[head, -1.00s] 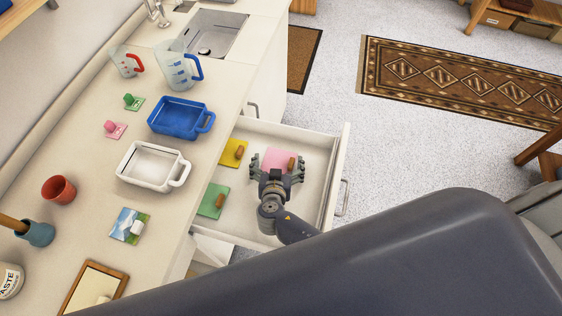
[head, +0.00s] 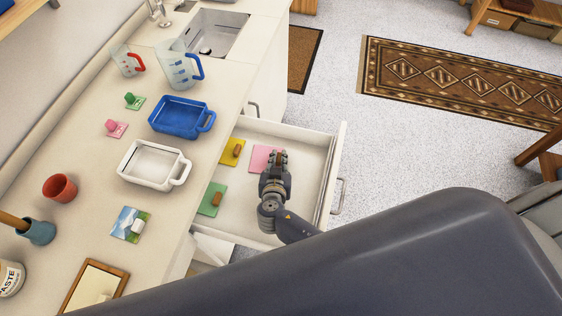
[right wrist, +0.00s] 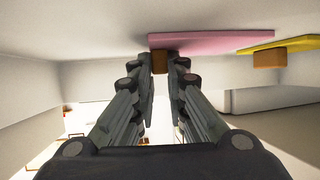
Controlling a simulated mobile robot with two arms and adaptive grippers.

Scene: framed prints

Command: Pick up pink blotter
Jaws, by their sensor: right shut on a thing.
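The pink blotter (head: 259,158) lies in the open drawer, a flat pink slab with a brown block handle. My right gripper (head: 276,160) is over it and covers its handle and right part in the head view. In the right wrist view, the brown handle (right wrist: 160,62) sits between the fingertips of my right gripper (right wrist: 160,70), which are shut on it, and the pink slab (right wrist: 215,42) shows beyond. I cannot tell whether the slab is clear of the drawer floor. My left gripper is not in view.
The drawer also holds a yellow blotter (head: 228,153) close to the left of the pink one and a green blotter (head: 209,205) nearer. The drawer front (head: 334,180) stands at the right. The counter at left bears a white dish (head: 137,177) and a blue dish (head: 180,124).

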